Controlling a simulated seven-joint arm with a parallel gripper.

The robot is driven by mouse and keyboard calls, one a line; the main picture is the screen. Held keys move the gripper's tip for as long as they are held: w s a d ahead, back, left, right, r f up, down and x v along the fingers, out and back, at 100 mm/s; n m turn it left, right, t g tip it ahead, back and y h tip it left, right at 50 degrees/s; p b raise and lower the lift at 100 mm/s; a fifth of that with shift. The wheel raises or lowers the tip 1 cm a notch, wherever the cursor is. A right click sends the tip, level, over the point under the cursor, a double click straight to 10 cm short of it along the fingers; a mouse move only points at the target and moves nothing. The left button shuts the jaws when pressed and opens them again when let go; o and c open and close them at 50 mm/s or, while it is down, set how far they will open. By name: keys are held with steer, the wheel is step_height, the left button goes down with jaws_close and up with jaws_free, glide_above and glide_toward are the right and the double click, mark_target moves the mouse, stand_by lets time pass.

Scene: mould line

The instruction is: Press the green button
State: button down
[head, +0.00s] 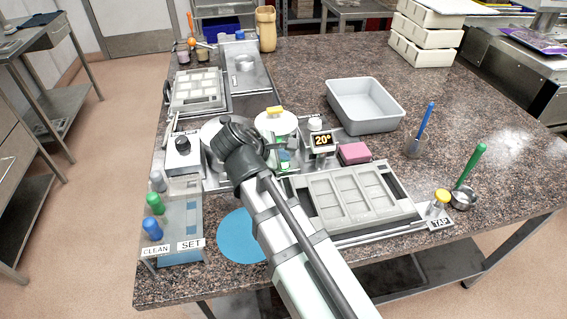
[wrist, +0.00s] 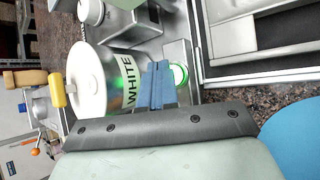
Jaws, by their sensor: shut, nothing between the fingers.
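A green-lit round button (wrist: 181,76) with a pale centre shows in the wrist view, just right of my fingertips and partly hidden by them. My gripper (wrist: 159,86) is shut and empty, its blue fingers pressed together. In the head view my gripper (head: 286,146) is low beside the white-lidded pot (head: 275,123), and a green patch shows by its fingers. I cannot tell whether the fingers touch the button. The pot also shows in the wrist view (wrist: 122,77), labelled WHITE, with a green glow on its side.
A mould tray (head: 352,198) lies right of my arm. A display (head: 322,140) reading 20° and a pink block (head: 355,153) stand behind it. A grey bin (head: 365,104) is farther back. A blue round mat (head: 241,236) lies left of my arm.

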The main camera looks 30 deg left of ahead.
steer(key=shift+f, duration=0.15)
steer(key=shift+f, duration=0.3)
steer(key=shift+r, duration=0.2)
stand_by(0.4)
steer(key=shift+r, duration=0.25)
steer(key=shift+r, duration=3)
